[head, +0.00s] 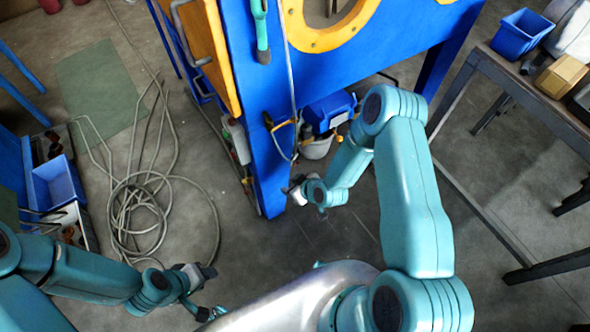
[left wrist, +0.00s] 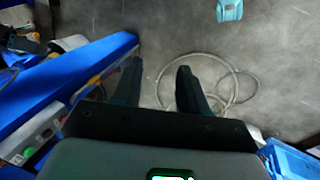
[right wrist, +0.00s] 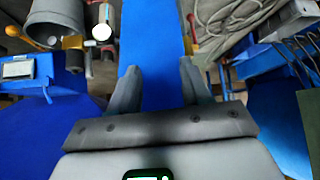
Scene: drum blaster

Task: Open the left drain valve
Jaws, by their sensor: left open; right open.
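A blue machine (head: 240,70) stands on a blue leg at the top centre of the head view. A yellow lever-like part (head: 283,123) is at the leg; a yellow fitting (right wrist: 72,42) also shows in the right wrist view. I cannot tell which part is the left drain valve, or its position. My right gripper (head: 305,199) is open and empty, below the yellow part and close to the leg's foot; its fingers (right wrist: 158,88) point along a blue surface. My left gripper (head: 207,291) is open and empty at lower left, apart from the machine; its fingers (left wrist: 156,80) face the floor.
A coiled hose (head: 140,200) lies on the floor at left, beside a blue bin (head: 55,182). A table (head: 500,75) stands at right. Floor in front of the leg is partly clear.

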